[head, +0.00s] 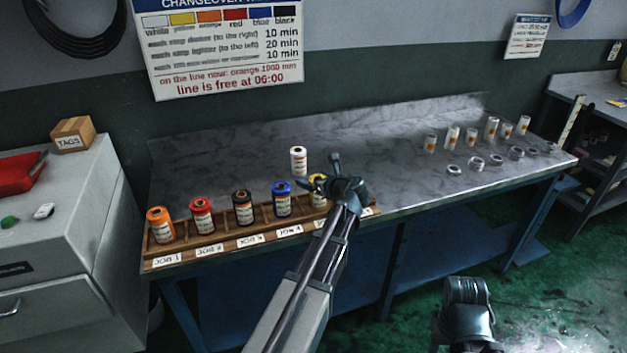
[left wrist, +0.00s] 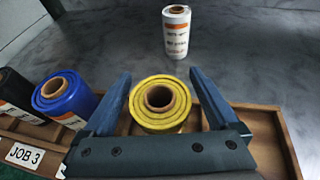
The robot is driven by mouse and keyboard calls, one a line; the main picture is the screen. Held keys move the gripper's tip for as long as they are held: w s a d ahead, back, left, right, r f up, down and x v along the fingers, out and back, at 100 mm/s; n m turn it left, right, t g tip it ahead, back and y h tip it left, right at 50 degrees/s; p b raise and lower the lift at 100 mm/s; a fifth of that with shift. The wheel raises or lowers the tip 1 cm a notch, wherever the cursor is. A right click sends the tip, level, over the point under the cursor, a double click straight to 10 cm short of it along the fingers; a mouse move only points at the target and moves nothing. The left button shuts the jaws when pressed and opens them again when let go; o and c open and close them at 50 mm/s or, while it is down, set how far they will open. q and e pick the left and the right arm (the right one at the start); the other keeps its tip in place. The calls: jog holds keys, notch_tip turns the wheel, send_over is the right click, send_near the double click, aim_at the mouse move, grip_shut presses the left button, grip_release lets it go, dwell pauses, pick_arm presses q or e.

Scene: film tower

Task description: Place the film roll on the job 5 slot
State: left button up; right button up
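A yellow film roll (head: 318,192) stands upright in the wooden rack (head: 219,248), at the fifth place from the left. My left gripper (head: 325,172) is over it. In the left wrist view the open fingers stand on either side of the yellow roll (left wrist: 160,104), with gaps between. The gripper and arm hide part of the roll and its label. Orange (head: 160,225), red (head: 202,217), black (head: 243,208) and blue (head: 282,200) rolls stand to its left. A white roll (head: 298,161) stands on the bench behind the rack. My right gripper's fingers do not show.
The grey bench (head: 400,180) is clear in its middle. Small clear containers (head: 451,138) and metal rings (head: 476,162) stand at its right. A changeover board (head: 225,50) hangs on the wall. A grey cabinet (head: 60,210) stands at the left.

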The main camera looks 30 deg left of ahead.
pick_arm(q)
jog(key=shift+s+d+r+p, duration=0.15)
jog(key=shift+d+r+p, duration=0.05)
jog(key=shift+r+p, duration=0.15)
jog(key=p+v, duration=0.4)
jog(key=v, duration=0.7)
jog(key=shift+d, duration=0.15)
jog(key=shift+s, duration=0.1)
jog(key=s+d+f+n+g+h, duration=0.3)
jog(key=s+d+f+n+h, duration=0.2)
jog(key=s+d+n, duration=0.5)
jog(key=s+d+f+n+g+h, duration=0.3)
jog(key=s+d+f+n+h, duration=0.2)
jog(key=d, duration=1.2)
jog(key=s+f+n, duration=0.3)
jog(key=s+n, duration=0.2)
jog(key=s, duration=0.2)
jog(key=shift+d+f+g+h, duration=0.25)
jog(key=shift+g+h, duration=0.05)
jog(key=shift+g, duration=0.1)
